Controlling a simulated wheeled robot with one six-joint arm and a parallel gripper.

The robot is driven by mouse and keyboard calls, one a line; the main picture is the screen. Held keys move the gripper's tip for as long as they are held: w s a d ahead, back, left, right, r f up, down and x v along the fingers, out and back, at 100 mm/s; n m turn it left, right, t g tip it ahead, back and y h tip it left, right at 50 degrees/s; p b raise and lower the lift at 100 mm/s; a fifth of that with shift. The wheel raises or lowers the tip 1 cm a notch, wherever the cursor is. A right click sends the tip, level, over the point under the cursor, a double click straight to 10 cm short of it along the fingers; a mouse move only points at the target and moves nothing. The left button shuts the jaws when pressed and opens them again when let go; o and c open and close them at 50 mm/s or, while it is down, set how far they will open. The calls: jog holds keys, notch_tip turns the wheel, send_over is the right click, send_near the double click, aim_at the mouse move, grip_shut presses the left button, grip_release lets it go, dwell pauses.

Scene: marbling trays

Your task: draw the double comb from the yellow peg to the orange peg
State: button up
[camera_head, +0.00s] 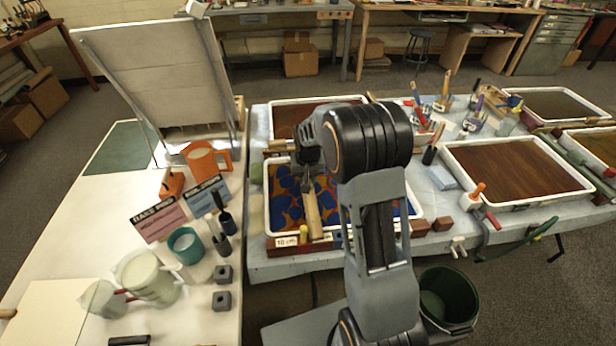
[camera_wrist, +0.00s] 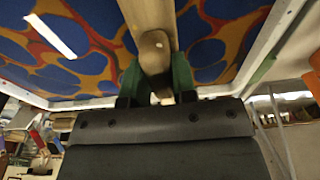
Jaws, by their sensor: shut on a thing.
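My gripper (camera_head: 307,186) is over the front middle tray (camera_head: 267,222), which holds a blue and orange marbled pattern. It is shut on a pale wooden bar (camera_head: 313,216), which I take for the double comb's handle. In the wrist view the bar (camera_wrist: 153,45) stands between the green fingers of my gripper (camera_wrist: 155,80), with the marbled surface behind it. The comb's teeth are not visible, so I cannot tell whether they touch the bath. My arm hides the tray's right part.
Another tray (camera_head: 452,150) with brown liquid lies to the right. Tools stand at the back. A dark green bin (camera_head: 447,300) is on the floor.

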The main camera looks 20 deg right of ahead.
jog(key=shift+f, duration=0.2)
dwell(0.3)
jog(key=shift+s+d, duration=0.1)
jog(key=shift+d, duration=0.1)
jog(key=shift+s+d+f, duration=0.1)
jog(key=shift+s+d, duration=0.15)
jog(key=shift+d, duration=0.75)
jog(key=shift+s+d+f, duration=0.1)
jog(key=shift+s+d, duration=0.2)
jog(key=shift+d, duration=0.7)
jog(key=shift+s+d, duration=0.25)
jog(key=shift+d, duration=0.75)
jog(key=shift+s+d, duration=0.2)
jog(key=shift+d, duration=0.85)
jog(key=shift+s+d, duration=0.2)
jog(key=shift+d, duration=0.9)
jog(key=shift+s+d, duration=0.2)
jog(key=shift+d, duration=0.85)
jog(key=shift+r, duration=0.1)
notch_tip(320, 180, up, 10)
jog(key=p, duration=0.6)
jog(key=shift+w+p, duration=0.15)
jog(key=shift+p, duration=0.15)
